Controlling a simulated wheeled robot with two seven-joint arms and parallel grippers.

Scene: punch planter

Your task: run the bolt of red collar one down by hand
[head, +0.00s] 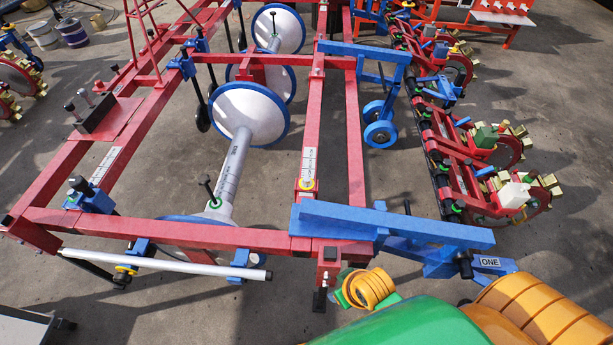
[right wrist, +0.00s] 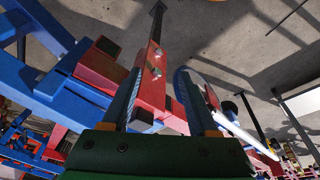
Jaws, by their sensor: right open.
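A red collar (head: 328,268) sits at the near end of the red frame, left of the blue arm marked ONE (head: 488,263). In the right wrist view the red collar (right wrist: 152,90) shows as a red block with two small silvery bolts (right wrist: 156,62) on its face. A dark shank (right wrist: 157,22) extends beyond it. My right gripper (right wrist: 160,74) is open, its two fingers on either side of the red block; contact cannot be told. In the head view my right arm comes in from the lower right beside the collar. My left gripper is out of view.
A blue beam (head: 390,222) crosses just behind the collar. A white tube (head: 165,263) runs along the frame's front left. White discs (head: 248,113) stand inside the frame, and several red planter units (head: 480,150) line the right. Bare floor (head: 180,310) shows at the front left.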

